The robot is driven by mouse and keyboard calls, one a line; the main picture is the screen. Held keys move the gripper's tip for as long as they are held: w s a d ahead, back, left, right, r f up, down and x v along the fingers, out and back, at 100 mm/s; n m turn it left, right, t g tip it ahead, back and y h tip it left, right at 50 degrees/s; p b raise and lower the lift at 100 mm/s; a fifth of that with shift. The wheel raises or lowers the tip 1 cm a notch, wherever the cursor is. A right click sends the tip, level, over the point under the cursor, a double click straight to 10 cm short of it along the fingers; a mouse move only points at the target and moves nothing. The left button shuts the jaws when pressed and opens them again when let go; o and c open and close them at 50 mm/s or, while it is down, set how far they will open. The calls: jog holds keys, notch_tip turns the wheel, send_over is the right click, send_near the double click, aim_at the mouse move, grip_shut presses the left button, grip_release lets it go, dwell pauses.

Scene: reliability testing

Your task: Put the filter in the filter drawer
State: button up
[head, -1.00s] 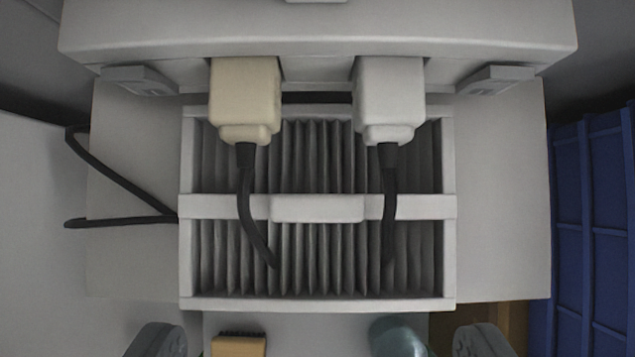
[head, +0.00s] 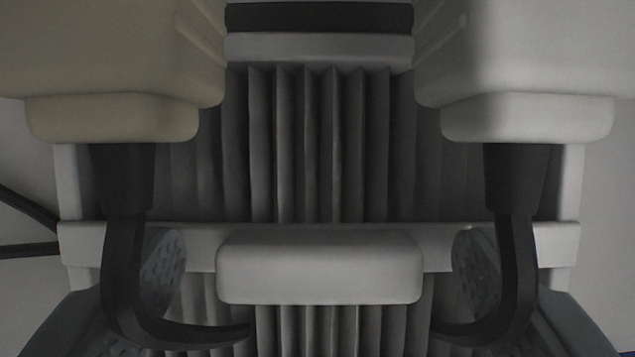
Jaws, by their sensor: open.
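The filter (head: 320,150) fills the middle of the head view. It has grey pleats in a pale frame, with a crossbar carrying a rounded pale handle block (head: 320,268). My gripper (head: 317,262) is open. One grey textured finger pad stands to the left of the handle block and the other to its right, with a gap on each side. The pads are partly hidden behind black cables. The filter's lower edge is out of view. I cannot make out a filter drawer.
A cream plug (head: 110,75) and a white plug (head: 530,75) hang close at the upper left and right. Their curved black cables (head: 125,260) (head: 515,260) cross in front of the filter and my fingers. A black cord (head: 28,215) lies at the left edge.

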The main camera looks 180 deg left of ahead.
jog(key=c, duration=1.6)
jog(key=shift+o, duration=0.2)
jog(key=shift+r, duration=0.15)
